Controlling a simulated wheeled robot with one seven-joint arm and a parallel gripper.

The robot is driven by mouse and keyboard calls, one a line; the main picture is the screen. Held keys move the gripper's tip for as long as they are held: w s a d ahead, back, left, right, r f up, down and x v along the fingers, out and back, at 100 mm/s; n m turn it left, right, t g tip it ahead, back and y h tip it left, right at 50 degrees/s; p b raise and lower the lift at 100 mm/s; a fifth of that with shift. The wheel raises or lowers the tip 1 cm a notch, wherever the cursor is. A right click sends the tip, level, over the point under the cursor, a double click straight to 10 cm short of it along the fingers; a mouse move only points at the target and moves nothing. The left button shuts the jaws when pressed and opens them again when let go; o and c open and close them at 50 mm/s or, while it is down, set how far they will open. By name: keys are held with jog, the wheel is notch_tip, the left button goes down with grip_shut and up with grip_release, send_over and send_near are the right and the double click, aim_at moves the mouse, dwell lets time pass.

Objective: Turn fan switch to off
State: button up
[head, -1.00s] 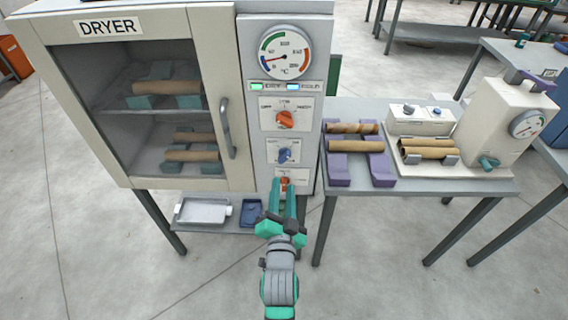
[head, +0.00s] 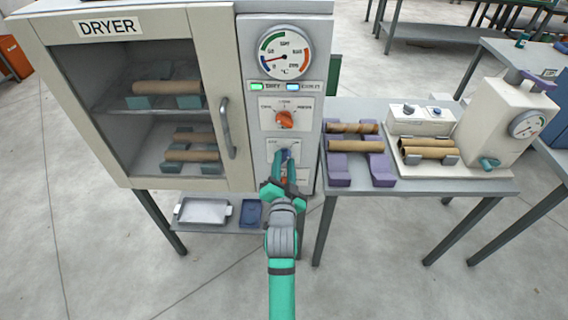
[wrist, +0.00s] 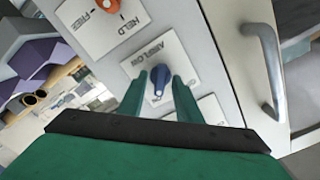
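The dryer's control panel carries a blue knob (wrist: 159,84) on a white labelled plate (wrist: 155,58), between an upper and a lower orange knob. No readable label in these frames says "fan", so I cannot confirm which knob is the fan switch. My gripper (wrist: 159,78) is open, with one green finger on each side of the blue knob and small gaps visible. In the head view my gripper (head: 285,160) reaches up over the lower panel and partly hides the blue knob (head: 286,153). The knob's setting is hard to read.
The upper orange knob (head: 285,119) sits above; the lower orange knob (wrist: 101,4) also shows in the wrist view. The dryer door handle (head: 228,128) stands out left of the panel. A table (head: 440,186) with purple cradles (head: 338,165) and tubes is close on the right.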

jog(key=shift+a, duration=0.1)
grip_shut()
jog(key=shift+a+n, duration=0.1)
jog(key=shift+n, duration=1.4)
jog(key=n, duration=0.5)
jog(key=shift+f, duration=0.1)
jog(key=n, duration=0.4)
jog(key=shift+d+n, duration=0.2)
jog(key=shift+n, duration=1.7)
